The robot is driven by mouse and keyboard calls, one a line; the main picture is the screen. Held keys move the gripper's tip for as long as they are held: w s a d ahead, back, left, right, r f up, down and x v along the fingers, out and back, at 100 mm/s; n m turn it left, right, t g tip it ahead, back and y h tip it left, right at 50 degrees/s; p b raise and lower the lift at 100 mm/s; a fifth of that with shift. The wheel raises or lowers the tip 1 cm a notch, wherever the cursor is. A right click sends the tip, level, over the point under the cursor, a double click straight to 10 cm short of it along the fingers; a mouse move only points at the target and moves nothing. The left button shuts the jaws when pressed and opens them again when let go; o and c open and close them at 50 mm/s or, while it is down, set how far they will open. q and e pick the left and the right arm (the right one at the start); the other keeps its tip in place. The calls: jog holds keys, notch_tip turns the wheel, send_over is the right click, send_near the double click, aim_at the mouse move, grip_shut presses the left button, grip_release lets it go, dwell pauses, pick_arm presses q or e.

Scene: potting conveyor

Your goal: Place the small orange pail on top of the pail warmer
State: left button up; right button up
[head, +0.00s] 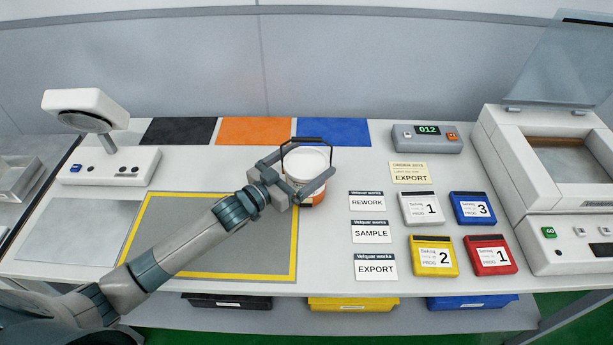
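A small round pail (306,160) with a white upper part and orange low on its side stands at the middle of the bench, in front of the orange and blue mats. My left gripper (308,172) reaches it from the left, its fingers spread on either side of the pail. A dark bar arches over the pail's far side. Whether the fingers press on the pail is unclear, and the pail's base is partly hidden. No device is legibly marked as the pail warmer. My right gripper is out of view.
A lamp-like device (110,166) stands at left, a grey box reading 012 (428,138) at back right, and an open-lidded machine (545,250) at far right. A yellow-bordered mat (165,272) lies under my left arm. Cards and several coloured label blocks (433,257) occupy the right.

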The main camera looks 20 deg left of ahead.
pick_arm(q)
jog(key=c, duration=0.5)
jog(key=shift+r, duration=0.15)
